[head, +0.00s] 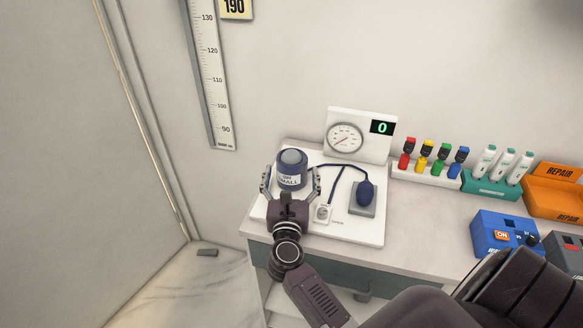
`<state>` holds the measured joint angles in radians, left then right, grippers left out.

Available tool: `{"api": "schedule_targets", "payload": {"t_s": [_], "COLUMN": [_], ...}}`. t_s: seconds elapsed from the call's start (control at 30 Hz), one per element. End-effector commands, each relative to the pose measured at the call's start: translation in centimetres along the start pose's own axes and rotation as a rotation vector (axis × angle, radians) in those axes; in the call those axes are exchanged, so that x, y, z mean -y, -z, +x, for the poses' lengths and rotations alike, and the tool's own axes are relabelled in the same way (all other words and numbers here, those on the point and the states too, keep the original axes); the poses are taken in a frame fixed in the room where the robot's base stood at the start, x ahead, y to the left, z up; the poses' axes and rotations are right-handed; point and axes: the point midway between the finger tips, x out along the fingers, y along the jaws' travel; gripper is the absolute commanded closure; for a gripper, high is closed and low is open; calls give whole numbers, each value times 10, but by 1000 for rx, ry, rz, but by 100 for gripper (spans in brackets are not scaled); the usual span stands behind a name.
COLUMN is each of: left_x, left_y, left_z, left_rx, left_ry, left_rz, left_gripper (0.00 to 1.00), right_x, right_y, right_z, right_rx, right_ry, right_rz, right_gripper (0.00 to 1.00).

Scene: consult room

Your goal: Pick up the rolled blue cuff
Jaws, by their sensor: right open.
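The rolled blue cuff (292,166) stands upright on the left part of a white board (360,232), with a white band lettered "SMALL" on its side. My right gripper (290,182) is open, with one finger to the left and one to the right of the cuff. Gaps show beside the cuff, but I cannot tell how far down the fingers reach. The palm hides the lower front of the cuff. My left gripper is not in view.
A blue bulb (367,193) with a dark tube lies right of the cuff, and a gauge panel (360,135) stands behind. Colored bottles (423,160), a teal rack (492,185), an orange box (556,190) and a blue box (504,234) stand to the right. The wall is close behind.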

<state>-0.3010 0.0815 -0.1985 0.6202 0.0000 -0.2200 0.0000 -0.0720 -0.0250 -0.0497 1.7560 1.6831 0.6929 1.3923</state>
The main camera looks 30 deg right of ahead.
Motion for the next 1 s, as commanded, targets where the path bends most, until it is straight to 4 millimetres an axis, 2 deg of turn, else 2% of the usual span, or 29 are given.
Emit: {"api": "schedule_targets", "payload": {"t_s": [0.23,0.57,1.0], "left_x": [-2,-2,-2], "left_y": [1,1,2], "left_z": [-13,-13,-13], "left_rx": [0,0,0], "left_ry": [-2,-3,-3], "left_rz": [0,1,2], "left_gripper": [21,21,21], "right_x": [-1,-1,-1], "right_y": [0,3,3], "right_z": [33,40,39], "right_rx": [3,1,1], "right_ry": [0,-1,-1], "right_rz": [-5,-2,-3], "right_gripper": [20,20,66]}}
